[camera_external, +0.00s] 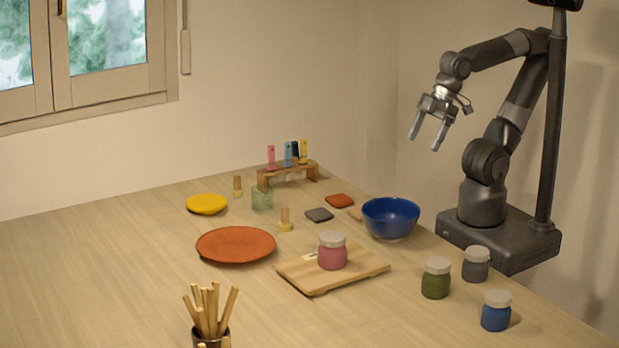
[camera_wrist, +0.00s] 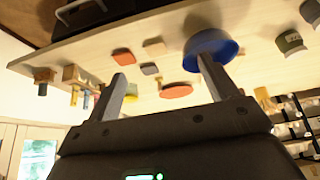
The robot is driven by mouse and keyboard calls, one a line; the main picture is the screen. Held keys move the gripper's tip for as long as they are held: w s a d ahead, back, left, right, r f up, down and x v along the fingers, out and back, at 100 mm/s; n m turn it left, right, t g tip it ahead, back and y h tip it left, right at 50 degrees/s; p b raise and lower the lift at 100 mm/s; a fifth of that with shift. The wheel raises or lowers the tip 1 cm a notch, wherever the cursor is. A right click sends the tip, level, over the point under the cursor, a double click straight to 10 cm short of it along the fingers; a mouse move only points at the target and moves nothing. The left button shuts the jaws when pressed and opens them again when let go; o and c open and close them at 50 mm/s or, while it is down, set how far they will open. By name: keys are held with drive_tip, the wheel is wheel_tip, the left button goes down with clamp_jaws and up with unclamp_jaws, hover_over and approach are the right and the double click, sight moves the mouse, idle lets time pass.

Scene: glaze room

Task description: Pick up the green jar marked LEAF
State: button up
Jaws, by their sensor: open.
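The green jar (camera_external: 436,283) has a pale lid and stands upright on the table at the right, in front of a grey jar (camera_external: 476,266) and left of a blue jar (camera_external: 496,316). I cannot read any marking on it. My gripper (camera_external: 425,144) is open and empty, high above the table, up and back from the green jar, with its fingers pointing down. In the wrist view my gripper's fingers (camera_wrist: 163,66) are spread.
A blue bowl (camera_external: 391,217) stands between my base and a wooden board (camera_external: 358,272) bearing a pink jar (camera_external: 332,254). An orange plate (camera_external: 236,245), a yellow dish (camera_external: 207,204) and a small rack (camera_external: 288,174) lie farther left. A cup of sticks (camera_external: 211,317) stands in front.

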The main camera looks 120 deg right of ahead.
drive_tip(key=shift+o, duration=0.4)
drive_tip(key=n+g+y, duration=0.2)
drive_tip(key=n+y, duration=0.1)
drive_tip(key=n, duration=0.4)
hover_over(443, 259)
drive_tip(key=s+d, duration=0.2)
wheel_tip(443, 259, down, 6)
drive_tip(key=x, duration=0.5)
drive_tip(key=shift+s+a+f, duration=0.1)
drive_tip(key=x, duration=0.5)
drive_tip(key=shift+w+f, duration=0.2)
drive_tip(key=shift+w, duration=0.3)
